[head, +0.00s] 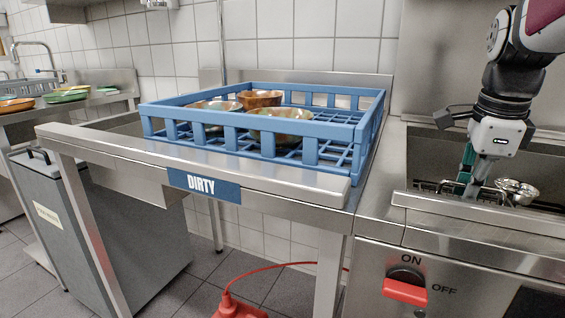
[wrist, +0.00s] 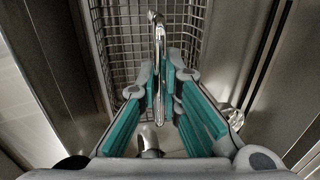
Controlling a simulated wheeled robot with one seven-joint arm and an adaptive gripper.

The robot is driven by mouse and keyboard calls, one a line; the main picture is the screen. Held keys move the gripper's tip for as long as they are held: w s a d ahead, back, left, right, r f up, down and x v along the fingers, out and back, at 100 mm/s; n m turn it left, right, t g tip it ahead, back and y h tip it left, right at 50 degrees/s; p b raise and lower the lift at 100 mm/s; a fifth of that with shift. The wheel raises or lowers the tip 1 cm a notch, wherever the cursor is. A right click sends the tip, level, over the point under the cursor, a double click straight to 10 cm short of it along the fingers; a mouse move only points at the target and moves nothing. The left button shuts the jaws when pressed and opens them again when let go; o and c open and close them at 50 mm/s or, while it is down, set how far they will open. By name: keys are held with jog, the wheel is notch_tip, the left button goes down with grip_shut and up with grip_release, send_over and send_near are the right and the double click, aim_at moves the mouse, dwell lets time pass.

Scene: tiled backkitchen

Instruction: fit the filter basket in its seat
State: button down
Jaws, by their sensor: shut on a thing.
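The filter basket is a wire mesh basket (wrist: 115,45), seen beyond the fingers at the top of the wrist view. A shiny upright metal handle (wrist: 159,35) runs down its middle. My gripper (wrist: 163,88), with teal pads, is shut on this handle. In the head view my gripper (head: 470,178) points down into the steel tank at the right. Bits of the basket's wire (head: 430,187) show there behind the tank's front edge (head: 450,207), which hides the lower part. I cannot make out the seat, or whether the basket touches it.
A small shiny metal bowl-like part (head: 518,191) is just right of my fingers. A curved metal pipe (wrist: 149,140) shows below the fingers. Steel walls (wrist: 275,60) flank the basket. A blue rack (head: 330,133) with bowls (head: 280,123) stands on the counter to the left.

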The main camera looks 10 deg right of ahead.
jog(key=c, duration=1.7)
grip_release()
jog(key=r, duration=0.4)
jog(key=s+a+r, duration=0.1)
jog(key=r, duration=0.3)
jog(key=s+r, duration=0.1)
jog(key=r, duration=0.2)
jog(key=shift+a+r, duration=0.15)
jog(key=shift+r, duration=0.25)
